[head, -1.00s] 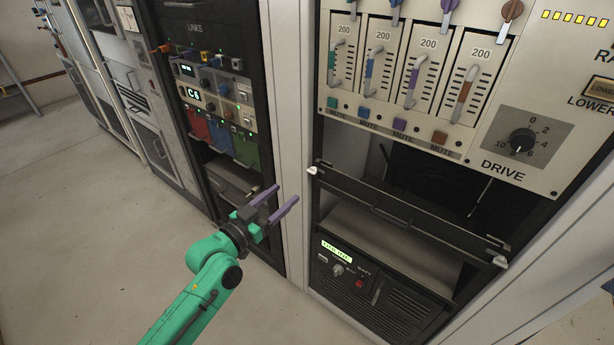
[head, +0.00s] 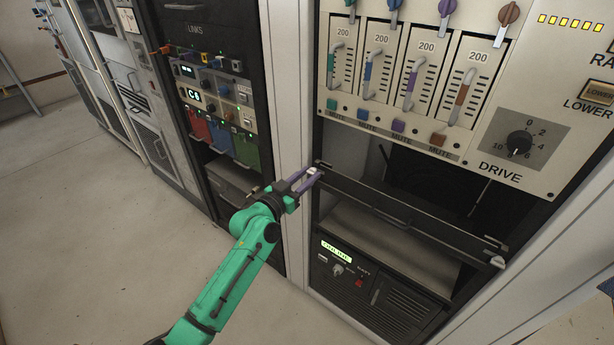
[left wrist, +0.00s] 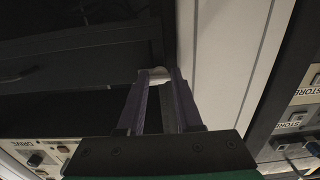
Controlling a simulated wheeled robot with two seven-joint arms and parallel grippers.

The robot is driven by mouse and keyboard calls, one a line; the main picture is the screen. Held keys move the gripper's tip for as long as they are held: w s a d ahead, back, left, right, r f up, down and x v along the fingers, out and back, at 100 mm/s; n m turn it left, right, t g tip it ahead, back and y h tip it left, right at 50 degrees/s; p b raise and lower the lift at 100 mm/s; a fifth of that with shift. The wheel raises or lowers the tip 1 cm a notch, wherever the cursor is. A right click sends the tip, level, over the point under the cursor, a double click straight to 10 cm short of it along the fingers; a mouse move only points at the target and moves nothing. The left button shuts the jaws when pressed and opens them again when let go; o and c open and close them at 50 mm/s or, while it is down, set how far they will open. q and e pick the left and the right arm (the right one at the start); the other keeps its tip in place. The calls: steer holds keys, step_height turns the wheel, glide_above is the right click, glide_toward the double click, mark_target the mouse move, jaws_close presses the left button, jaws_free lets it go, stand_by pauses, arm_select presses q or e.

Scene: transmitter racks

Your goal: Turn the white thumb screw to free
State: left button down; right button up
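The white thumb screw (head: 312,171) is at the left end of the dark rack panel (head: 395,210) below the mute buttons. My left gripper (head: 309,176) reaches it from the left, with its purple fingers on either side of the screw. In the left wrist view the white screw (left wrist: 159,74) fills the narrow gap between the fingertips (left wrist: 160,76), and the gripper looks shut on it. The fingers partly hide the screw. A second white screw (head: 498,262) is at the panel's right end. My right gripper is not in view.
A pale rack post (head: 292,110) stands just left of the screw. Above are sliders and a drive knob (head: 519,143). Below is a dark unit with a lit display (head: 336,252). The floor at left (head: 90,240) is clear.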

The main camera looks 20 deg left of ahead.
arm_select(q)
steer(key=shift+n, duration=0.3)
steer(key=n+p, duration=0.1)
steer(key=n, duration=0.1)
steer(key=shift+r+n, duration=0.1)
steer(key=shift+n, duration=0.2)
steer(key=n+p, duration=0.1)
steer(key=n, duration=0.4)
steer(key=n+p, duration=0.1)
steer(key=n, duration=0.4)
steer(key=shift+n, duration=0.4)
steer(key=shift+n+p, duration=0.4)
steer(key=shift+n, duration=1.6)
steer(key=c, duration=0.6)
jaws_free()
